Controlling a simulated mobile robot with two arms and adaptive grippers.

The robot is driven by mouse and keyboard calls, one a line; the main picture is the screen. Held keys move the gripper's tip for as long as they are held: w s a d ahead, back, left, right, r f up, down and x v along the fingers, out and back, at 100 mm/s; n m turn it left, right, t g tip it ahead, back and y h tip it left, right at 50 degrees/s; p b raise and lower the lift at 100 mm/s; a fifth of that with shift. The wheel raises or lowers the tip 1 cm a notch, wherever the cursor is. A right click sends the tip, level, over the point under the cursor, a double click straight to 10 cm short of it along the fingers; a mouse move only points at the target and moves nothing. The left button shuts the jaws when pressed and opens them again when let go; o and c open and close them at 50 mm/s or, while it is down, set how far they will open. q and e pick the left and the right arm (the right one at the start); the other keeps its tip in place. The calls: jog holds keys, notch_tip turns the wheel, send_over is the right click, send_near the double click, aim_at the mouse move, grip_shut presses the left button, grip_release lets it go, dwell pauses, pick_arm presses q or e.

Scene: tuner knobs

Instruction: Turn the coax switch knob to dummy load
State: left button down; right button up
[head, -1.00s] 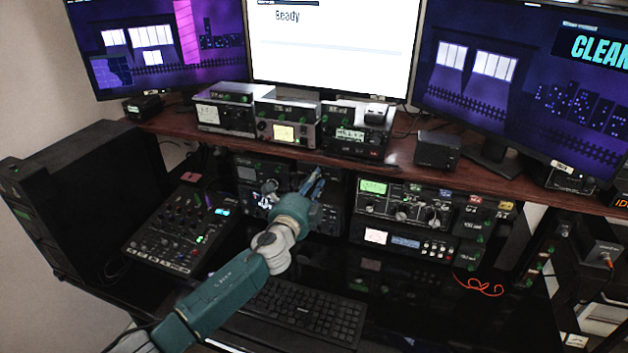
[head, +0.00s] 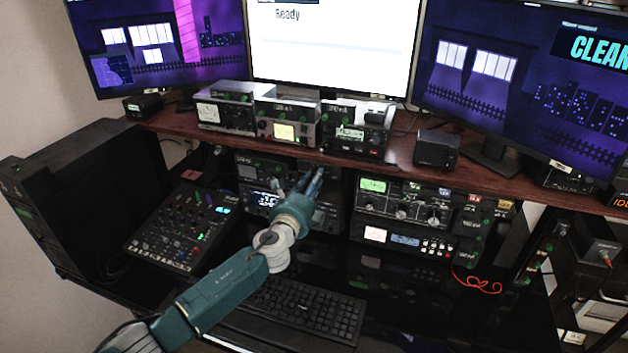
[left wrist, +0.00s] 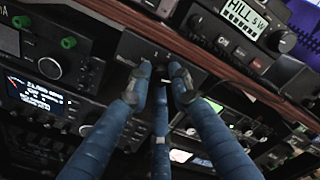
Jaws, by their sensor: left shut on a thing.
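My left gripper (head: 312,178) reaches up to the front of the gear under the wooden shelf. In the left wrist view my blue fingers (left wrist: 161,80) are closed in on a small dark knob on a black box (left wrist: 135,47), which I take to be the coax switch. The knob is mostly hidden between the fingertips, so I cannot read which position it points to. The lettering on the box is too small to read. In the head view my gripper covers most of this box. My right gripper is not in view.
A radio with a lit screen (left wrist: 38,92) and green knobs is left of the fingers in the wrist view. The wooden shelf edge (head: 400,172) runs just above my gripper. A tuner with large knobs (head: 402,205) stands to the right, a mixer (head: 182,228) to the left, a keyboard (head: 310,308) below.

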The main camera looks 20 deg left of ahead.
pick_arm(q)
jog(key=shift+a, duration=0.1)
jog(key=c, duration=1.6)
grip_release()
jog(key=shift+o, duration=0.2)
jog(key=shift+s, duration=0.1)
jog(key=s, duration=1.1)
jog(key=shift+s+a, duration=0.25)
jog(key=shift+s, duration=0.15)
